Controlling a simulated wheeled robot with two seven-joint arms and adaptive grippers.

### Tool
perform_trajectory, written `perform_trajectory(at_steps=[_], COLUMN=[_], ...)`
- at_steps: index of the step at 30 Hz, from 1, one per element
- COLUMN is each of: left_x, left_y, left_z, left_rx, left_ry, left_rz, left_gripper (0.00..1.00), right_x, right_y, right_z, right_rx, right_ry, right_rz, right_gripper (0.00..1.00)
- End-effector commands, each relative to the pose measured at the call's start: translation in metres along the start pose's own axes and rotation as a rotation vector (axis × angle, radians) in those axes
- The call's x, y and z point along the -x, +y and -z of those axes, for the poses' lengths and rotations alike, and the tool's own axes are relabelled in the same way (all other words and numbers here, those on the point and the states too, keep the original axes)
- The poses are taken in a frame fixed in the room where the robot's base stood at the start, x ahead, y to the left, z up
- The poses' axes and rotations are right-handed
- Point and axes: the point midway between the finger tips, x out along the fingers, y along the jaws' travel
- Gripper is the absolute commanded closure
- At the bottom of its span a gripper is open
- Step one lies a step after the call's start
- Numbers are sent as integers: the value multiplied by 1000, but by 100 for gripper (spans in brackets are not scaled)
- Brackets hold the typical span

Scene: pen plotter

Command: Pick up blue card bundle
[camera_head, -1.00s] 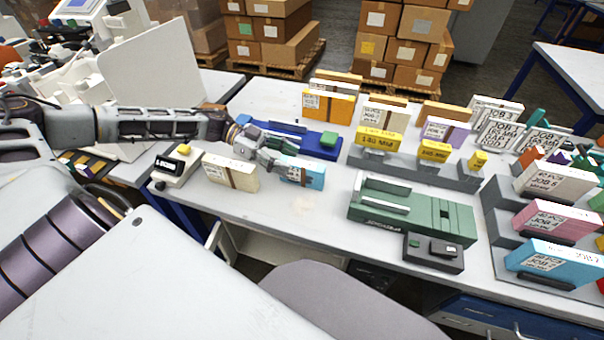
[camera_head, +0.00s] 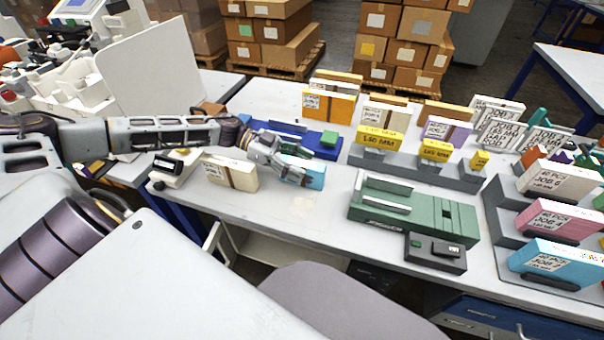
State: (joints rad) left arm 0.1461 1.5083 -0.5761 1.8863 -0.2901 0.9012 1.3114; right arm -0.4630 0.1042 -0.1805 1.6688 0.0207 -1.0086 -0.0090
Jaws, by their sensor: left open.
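The blue card bundle (camera_head: 317,177) stands on the white table, to the right of a cream bundle. My left gripper (camera_head: 295,174) reaches in from the left and is at the blue bundle, its fingers covering the bundle's left part and label. The gripper is open; I cannot tell whether the fingers touch the bundle. Another light-blue bundle (camera_head: 556,262), labelled as a job, sits in the grey rack at the far right. My right gripper is not in view.
A cream bundle (camera_head: 230,173) and a small scale-like device (camera_head: 176,167) stand left of the gripper. A blue device (camera_head: 285,135) lies behind it. A green fixture (camera_head: 413,208) is to the right.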

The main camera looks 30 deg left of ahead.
Motion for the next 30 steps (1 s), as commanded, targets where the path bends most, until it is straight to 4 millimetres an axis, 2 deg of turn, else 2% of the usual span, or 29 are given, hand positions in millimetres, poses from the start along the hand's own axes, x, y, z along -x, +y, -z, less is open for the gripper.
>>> perform_trajectory(at_steps=[4, 11, 20, 30], left_x=[-8, -9, -9, -9], left_y=[0, 0, 0, 0], left_z=[0, 0, 0, 0], left_rx=[0, 0, 0, 0], left_ry=[1, 0, 0, 0], left_rz=[0, 1, 0, 0], left_gripper=[46, 46, 48, 91], right_x=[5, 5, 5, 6], right_y=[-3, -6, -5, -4], right_z=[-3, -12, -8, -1], right_rx=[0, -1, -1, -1], right_ry=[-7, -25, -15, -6], right_rz=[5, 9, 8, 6], right_gripper=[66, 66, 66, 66])
